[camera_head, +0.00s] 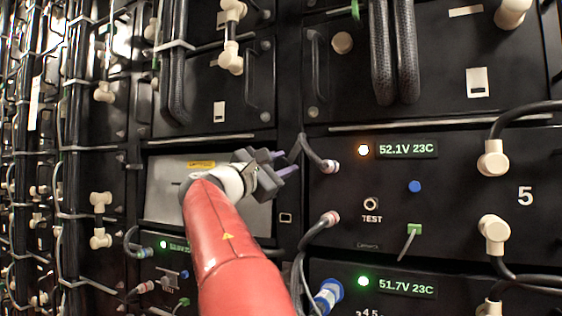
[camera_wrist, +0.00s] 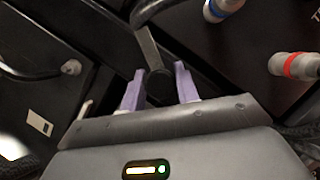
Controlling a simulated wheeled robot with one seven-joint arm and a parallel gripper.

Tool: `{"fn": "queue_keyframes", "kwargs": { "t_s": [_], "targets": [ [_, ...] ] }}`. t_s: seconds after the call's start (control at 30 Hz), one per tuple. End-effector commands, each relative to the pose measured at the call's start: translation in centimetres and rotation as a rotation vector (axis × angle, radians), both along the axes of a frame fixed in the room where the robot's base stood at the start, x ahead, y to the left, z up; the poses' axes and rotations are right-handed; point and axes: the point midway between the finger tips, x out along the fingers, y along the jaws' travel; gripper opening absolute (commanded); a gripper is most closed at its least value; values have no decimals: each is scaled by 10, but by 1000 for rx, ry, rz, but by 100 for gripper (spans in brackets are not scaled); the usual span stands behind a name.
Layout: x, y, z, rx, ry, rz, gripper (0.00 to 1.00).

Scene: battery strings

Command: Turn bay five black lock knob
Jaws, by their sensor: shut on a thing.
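Bay five is the black panel (camera_head: 450,175) on the right, with a white "5" label, a lit orange lamp and a display reading 52.1V 23C. My gripper (camera_head: 284,163) is at its left edge, beside a grey cable. In the wrist view, the purple fingers of my gripper (camera_wrist: 158,91) stand on either side of a dark round knob (camera_wrist: 158,86). They are shut on this black lock knob. A grey bar runs up from it in that view. In the head view the knob is hidden by the fingers, so its turn angle cannot be told.
Grey cables with plugs (camera_head: 330,166) hang close to my gripper. White elbow connectors (camera_head: 494,158) stick out at the right. A grey panel (camera_head: 165,195) lies behind my arm.

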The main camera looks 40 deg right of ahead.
Motion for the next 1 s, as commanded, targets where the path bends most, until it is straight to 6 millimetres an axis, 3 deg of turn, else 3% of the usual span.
{"fn": "queue_keyframes", "kwargs": {
  "t_s": [1.0],
  "targets": [
    [0, 0, 0, 342, -819, -1, 8]
  ]
}}
